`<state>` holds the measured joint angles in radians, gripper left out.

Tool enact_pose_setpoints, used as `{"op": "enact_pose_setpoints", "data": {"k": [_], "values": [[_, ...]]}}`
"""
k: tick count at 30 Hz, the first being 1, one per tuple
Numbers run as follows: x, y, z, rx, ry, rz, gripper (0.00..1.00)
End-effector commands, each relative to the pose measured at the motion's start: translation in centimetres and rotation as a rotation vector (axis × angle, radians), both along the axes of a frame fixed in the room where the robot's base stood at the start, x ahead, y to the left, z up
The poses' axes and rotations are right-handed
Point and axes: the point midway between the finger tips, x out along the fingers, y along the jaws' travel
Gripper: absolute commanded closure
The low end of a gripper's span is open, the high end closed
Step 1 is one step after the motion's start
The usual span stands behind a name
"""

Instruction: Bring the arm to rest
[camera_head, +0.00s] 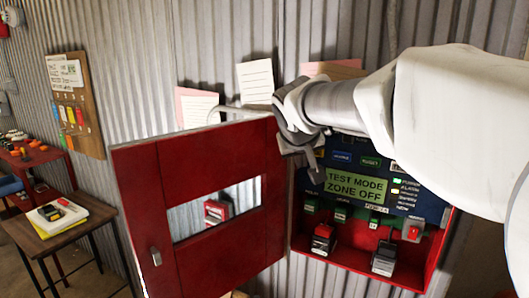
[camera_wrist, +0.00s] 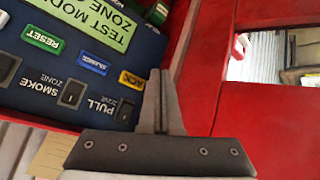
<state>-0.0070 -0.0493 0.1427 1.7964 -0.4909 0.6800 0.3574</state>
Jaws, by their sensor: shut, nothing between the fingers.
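My arm reaches in from the right of the head view, and my gripper (camera_head: 316,172) hangs in front of the upper left part of the open red panel box. In the wrist view the fingers of my gripper (camera_wrist: 160,90) are together with nothing between them. They are close to the control panel (camera_wrist: 85,60), near its edge by the red door. The panel's green display (camera_head: 355,185) reads "TEST MODE ZONE OFF". My arm hides the upper right part of the panel in the head view.
The red door (camera_head: 215,245) with a window stands open left of the box. Devices hang below the panel, including a black one (camera_head: 384,258). Papers (camera_head: 254,82) are on the corrugated wall. A small table (camera_head: 50,238) stands at the left, below a pegboard (camera_head: 75,105).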

Motion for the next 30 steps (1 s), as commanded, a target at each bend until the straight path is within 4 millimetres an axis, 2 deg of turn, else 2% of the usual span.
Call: {"op": "enact_pose_setpoints", "data": {"k": [9, 11, 13, 17, 20, 24, 27, 30], "values": [[-0.1, -0.1, 0.0, 0.001, 0.002, -0.001, 1.0], [-0.7, -0.2, -0.1, 0.002, 0.007, -0.003, 1.0], [-2.2, -0.5, -0.3, 0.006, 0.02, -0.007, 1.0], [-7.0, -1.3, -1.3, 0.028, 0.068, -0.021, 1.0], [-11.6, -1.9, -2.8, 0.057, 0.115, -0.03, 1.0], [-17.8, -2.3, -5.5, 0.11, 0.18, -0.034, 1.0], [-21.8, -2.1, -7.6, 0.155, 0.221, -0.029, 1.0], [-24.9, -1.8, -9.5, 0.195, 0.255, -0.019, 1.0]]}}
